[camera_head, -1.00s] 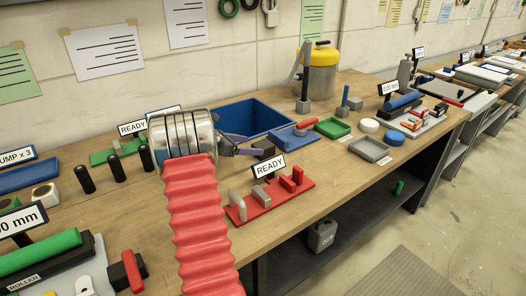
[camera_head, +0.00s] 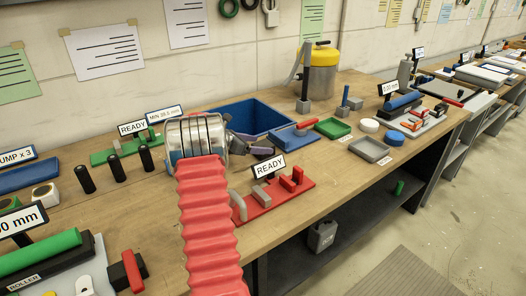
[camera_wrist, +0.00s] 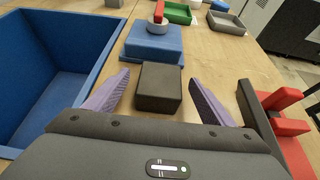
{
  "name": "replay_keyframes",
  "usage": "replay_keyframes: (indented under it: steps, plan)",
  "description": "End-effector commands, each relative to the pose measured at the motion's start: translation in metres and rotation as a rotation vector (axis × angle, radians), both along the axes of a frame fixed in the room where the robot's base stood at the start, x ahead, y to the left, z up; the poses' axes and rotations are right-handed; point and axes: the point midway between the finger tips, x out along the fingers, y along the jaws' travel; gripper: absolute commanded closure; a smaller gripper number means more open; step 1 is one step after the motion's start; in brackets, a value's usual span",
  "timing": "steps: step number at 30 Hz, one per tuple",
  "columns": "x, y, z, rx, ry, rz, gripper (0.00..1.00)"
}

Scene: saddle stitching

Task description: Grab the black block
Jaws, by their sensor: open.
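The black block (camera_wrist: 159,87) is a small dark box on the wooden table in the wrist view, just in front of the blue block. My gripper (camera_wrist: 166,92) is open, its two purple fingers on either side of the black block with gaps between. The block does not look gripped. In the head view the black block (camera_head: 262,148) is partly hidden behind my wrist, and my fingers are hard to make out there.
A blue open bin (camera_wrist: 62,70) stands close on the left. A blue block with a red-topped piece (camera_wrist: 154,40) lies just behind. Green and grey trays sit beyond.

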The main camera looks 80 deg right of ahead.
Motion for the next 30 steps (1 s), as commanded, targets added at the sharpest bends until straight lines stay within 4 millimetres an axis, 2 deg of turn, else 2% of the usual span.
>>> replay_keyframes:
  steps: [11, 30]
  plan:
    - [-0.0002, 0.0003, 0.0000, 0.000, 0.000, -0.001, 0.25]
    - [-0.0004, 0.0002, 0.0000, 0.000, 0.000, -0.001, 0.70]
